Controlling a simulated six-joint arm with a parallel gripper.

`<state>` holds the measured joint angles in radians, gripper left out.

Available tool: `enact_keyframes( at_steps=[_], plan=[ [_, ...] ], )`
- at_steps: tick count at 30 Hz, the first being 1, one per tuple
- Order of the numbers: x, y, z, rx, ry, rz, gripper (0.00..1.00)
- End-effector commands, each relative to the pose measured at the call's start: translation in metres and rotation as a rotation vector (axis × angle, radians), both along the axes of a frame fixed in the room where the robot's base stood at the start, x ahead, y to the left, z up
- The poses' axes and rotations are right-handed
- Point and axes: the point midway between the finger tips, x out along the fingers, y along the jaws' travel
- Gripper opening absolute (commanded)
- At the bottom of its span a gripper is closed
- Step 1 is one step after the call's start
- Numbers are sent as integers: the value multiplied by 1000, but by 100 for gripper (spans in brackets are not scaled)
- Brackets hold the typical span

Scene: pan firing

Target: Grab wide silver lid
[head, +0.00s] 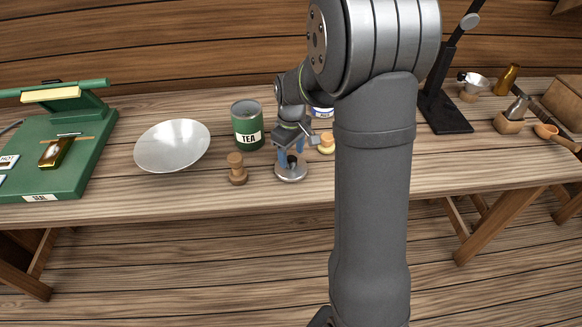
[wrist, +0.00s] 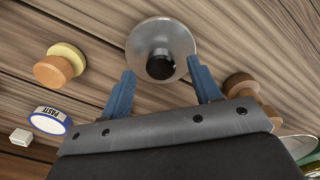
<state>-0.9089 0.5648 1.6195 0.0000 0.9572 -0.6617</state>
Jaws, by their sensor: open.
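The wide silver lid (head: 291,171) lies on the wooden table near its front edge, a round silver disc with a dark knob on top. It also shows in the wrist view (wrist: 176,38), with the black knob in its middle. My gripper (head: 291,158) is above the lid and points down at it. In the wrist view my gripper (wrist: 162,82) is open, its two blue fingers apart with the knob between and just beyond their tips. Nothing is held. I cannot tell how far the fingertips are above the lid.
A wooden knobbed piece (head: 237,170) stands just left of the lid. The green TEA tin (head: 246,130) is behind it. A yellow-topped wooden piece (head: 326,145) and a PASTE container (wrist: 49,121) are close by. A white bowl (head: 172,146) and green sealer (head: 70,150) are further left.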

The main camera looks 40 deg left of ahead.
Motion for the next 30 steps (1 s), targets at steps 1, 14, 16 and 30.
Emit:
enact_keyframes(
  at_steps=[1, 14, 16, 30],
  plan=[
    [-2, 1, -9, -3, 3, 1, 57],
    [-1, 1, -28, 1, 0, 1, 57],
    [-1, 1, -28, 1, 0, 1, 43],
    [-1, 2, -27, 1, 0, 1, 8]
  ],
)
